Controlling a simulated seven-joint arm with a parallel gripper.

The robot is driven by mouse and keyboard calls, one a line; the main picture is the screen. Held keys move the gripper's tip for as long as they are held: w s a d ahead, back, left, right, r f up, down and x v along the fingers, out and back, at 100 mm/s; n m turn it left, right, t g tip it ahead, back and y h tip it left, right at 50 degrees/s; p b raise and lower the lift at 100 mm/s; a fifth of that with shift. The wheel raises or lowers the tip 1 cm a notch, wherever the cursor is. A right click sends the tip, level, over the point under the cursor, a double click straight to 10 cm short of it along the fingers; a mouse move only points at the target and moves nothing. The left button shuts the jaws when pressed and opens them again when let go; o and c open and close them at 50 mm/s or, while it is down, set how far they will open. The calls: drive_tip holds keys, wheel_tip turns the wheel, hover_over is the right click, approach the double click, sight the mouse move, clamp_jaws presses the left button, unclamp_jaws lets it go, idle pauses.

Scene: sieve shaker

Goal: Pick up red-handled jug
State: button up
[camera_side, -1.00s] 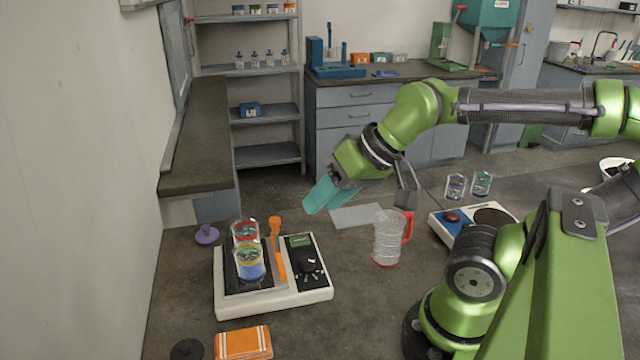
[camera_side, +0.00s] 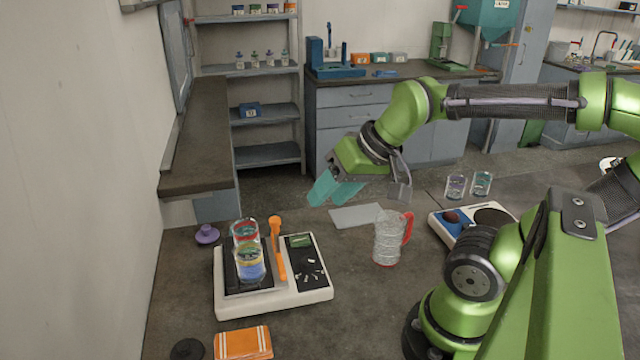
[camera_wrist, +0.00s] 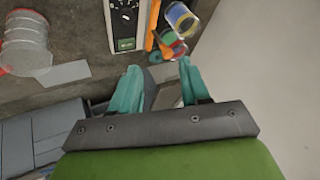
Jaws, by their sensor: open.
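The red-handled jug (camera_side: 387,240) is clear and stands upright on the dark bench, with its red handle (camera_side: 408,228) on the right side. My gripper (camera_side: 332,192) is in the air above and to the left of the jug, behind it in the side view. Its teal fingers are spread apart with nothing between them. In the wrist view the jug (camera_wrist: 26,45) is at the upper left, well away from my gripper (camera_wrist: 157,75). Only a little red shows at its left edge there, so the handle is mostly out of view.
A white sieve shaker (camera_side: 315,293) holds stacked clear sieves (camera_side: 248,262) and an orange clamp (camera_side: 277,250) left of the jug. A flat grey plate (camera_side: 355,215) lies behind the jug. A scale (camera_side: 447,231) stands right. An orange striped cloth (camera_side: 243,343) lies in front.

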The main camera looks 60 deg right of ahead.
drive_tip(key=d+f+m+g+h, duration=0.2)
drive_tip(key=d+m, duration=0.4)
drive_tip(key=d, duration=0.5)
drive_tip(key=m+g, duration=0.5)
drive_tip(key=m, duration=0.9)
hover_over(408, 237)
drive_tip(key=shift+y, duration=0.3)
drive_tip(key=f, duration=1.3)
drive_tip(key=shift+w+d, duration=0.2)
drive_tip(key=shift+d, duration=0.05)
wheel_tip(408, 237, down, 5)
drive_tip(key=shift+s+f, duration=0.1)
drive_tip(key=shift+s, duration=0.05)
clamp_jaws()
